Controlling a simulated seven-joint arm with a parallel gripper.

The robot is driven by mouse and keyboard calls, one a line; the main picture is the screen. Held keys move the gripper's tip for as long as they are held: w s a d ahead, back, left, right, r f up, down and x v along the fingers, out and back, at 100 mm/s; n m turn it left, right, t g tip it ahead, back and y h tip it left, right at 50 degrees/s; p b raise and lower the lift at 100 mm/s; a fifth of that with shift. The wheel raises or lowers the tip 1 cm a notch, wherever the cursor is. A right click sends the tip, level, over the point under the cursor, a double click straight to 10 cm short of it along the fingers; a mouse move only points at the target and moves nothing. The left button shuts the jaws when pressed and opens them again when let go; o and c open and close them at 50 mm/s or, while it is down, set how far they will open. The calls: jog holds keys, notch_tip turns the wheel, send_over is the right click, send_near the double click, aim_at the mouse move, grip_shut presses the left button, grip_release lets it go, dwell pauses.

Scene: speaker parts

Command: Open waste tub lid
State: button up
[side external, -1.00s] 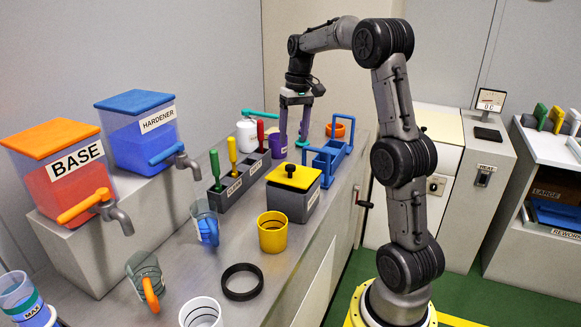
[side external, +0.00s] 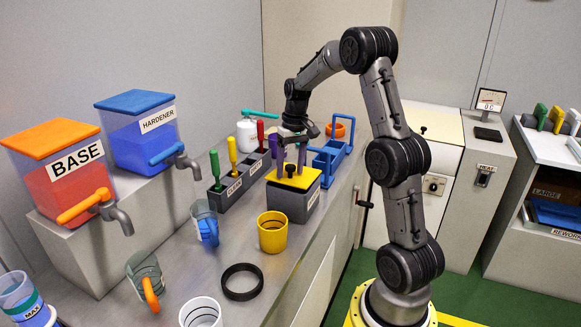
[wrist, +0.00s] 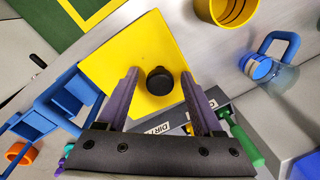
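The waste tub is a grey box (side external: 290,203) on the bench, with a flat yellow lid (side external: 303,178) lying on it. The lid fills the middle of the wrist view (wrist: 120,50), and its round black knob (wrist: 160,80) shows there. My gripper (side external: 291,166) points down over the lid. In the wrist view my gripper (wrist: 160,73) is open, with one purple finger on each side of the knob and visible gaps between. Whether the fingertips touch the lid cannot be told.
A rack (side external: 240,178) with green, yellow and red handled tools stands left of the tub. A blue frame (side external: 327,160) stands close on its right. A yellow cup (side external: 272,233), a black ring (side external: 241,282) and clear cups are nearer the camera.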

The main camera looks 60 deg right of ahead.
grip_shut()
jog(key=shift+r, duration=0.1)
dwell(1.2)
